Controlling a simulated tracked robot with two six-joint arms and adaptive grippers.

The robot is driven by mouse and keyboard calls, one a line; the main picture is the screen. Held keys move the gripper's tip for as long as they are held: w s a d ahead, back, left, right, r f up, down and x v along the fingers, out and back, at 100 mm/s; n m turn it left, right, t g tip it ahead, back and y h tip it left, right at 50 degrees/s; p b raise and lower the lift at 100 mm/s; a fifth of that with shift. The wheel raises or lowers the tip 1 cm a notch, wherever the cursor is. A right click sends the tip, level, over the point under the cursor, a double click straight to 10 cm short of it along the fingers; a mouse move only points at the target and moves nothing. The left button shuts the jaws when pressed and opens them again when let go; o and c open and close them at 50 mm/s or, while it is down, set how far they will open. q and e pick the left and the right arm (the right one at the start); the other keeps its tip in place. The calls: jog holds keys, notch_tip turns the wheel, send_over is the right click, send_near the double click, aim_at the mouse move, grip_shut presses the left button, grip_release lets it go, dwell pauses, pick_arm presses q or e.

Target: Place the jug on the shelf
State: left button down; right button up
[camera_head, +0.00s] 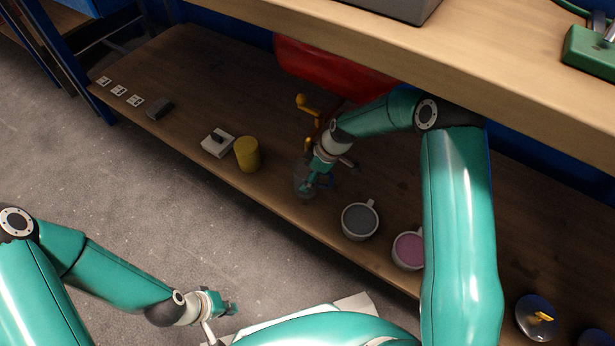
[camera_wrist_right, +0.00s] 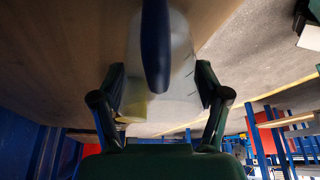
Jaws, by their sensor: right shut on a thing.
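The jug (camera_head: 303,182) is a translucent grey vessel with a blue handle. It is over the front part of the lower wooden shelf (camera_head: 190,85); I cannot tell whether its base touches the boards. My right gripper (camera_head: 317,182) is shut on the jug and partly hides it. In the right wrist view the jug (camera_wrist_right: 180,75) fills the space between the two fingers (camera_wrist_right: 165,95), with its dark blue handle in front. My left gripper (camera_head: 226,308) is low over the floor, away from the shelf; its finger opening is too small to read.
Left of the jug stand a yellow cylinder (camera_head: 247,154) and a white block (camera_head: 217,143). Right of it are a grey-filled mug (camera_head: 360,221) and a pink-filled mug (camera_head: 408,250). A red container (camera_head: 330,68) lies behind. The upper worktop (camera_head: 480,60) overhangs the shelf.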

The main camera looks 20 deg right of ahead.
notch_tip(320, 180, down, 4)
jog(key=shift+d+r+b, duration=0.1)
jog(key=shift+r+b, duration=0.15)
jog(key=shift+b, duration=0.4)
jog(key=shift+s+r, duration=0.1)
jog(key=o, duration=1.2)
